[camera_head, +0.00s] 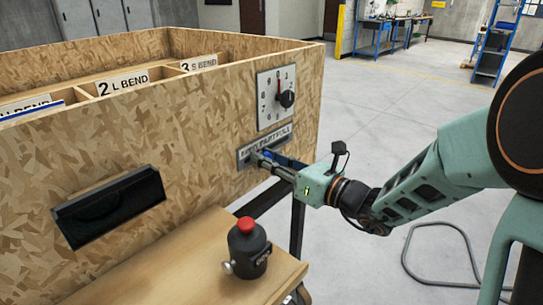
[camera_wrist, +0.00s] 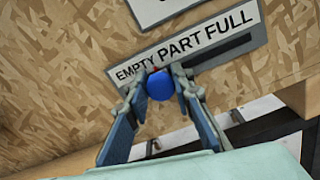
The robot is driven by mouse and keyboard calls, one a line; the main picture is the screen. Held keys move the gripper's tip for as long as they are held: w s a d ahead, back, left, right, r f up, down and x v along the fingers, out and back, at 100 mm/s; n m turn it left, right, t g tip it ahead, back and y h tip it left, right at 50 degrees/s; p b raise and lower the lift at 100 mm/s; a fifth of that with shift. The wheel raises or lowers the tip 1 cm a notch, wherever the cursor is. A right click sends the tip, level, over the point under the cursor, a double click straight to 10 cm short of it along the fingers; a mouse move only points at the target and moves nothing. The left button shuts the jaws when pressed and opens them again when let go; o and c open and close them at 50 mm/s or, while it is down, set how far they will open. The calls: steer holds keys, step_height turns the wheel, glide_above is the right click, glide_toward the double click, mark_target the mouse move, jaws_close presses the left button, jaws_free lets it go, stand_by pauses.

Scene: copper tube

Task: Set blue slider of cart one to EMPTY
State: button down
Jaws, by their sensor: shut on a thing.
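The blue slider (camera_wrist: 160,86) is a round knob on the label plate (camera_wrist: 185,48) marked EMPTY, PART and FULL. In the wrist view it sits below the gap between EMPTY and PART, and the bare dark slot runs to its right under FULL. My gripper (camera_wrist: 157,78) has a finger on each side of the slider and is shut on it. In the head view my gripper (camera_head: 263,157) reaches the plate (camera_head: 264,144) on the wooden cart's front wall (camera_head: 200,140). There the slider is mostly hidden by the fingers.
A dial (camera_head: 277,98) with a black knob is just above the plate. A dark handle recess (camera_head: 110,205) is at the left of the wall. A black post with a red button (camera_head: 247,247) stands on the wooden shelf (camera_head: 190,280) below.

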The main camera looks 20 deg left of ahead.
steer(key=shift+s+a, duration=0.25)
steer(key=shift+s, duration=0.4)
steer(key=shift+s+a, duration=0.25)
steer(key=shift+s, duration=0.35)
steer(key=c, duration=1.7)
jaws_free()
steer(key=shift+s, duration=0.1)
steer(key=shift+o, duration=0.2)
steer(key=shift+d, duration=0.5)
steer(key=v, duration=1.1)
steer(key=shift+s, duration=0.1)
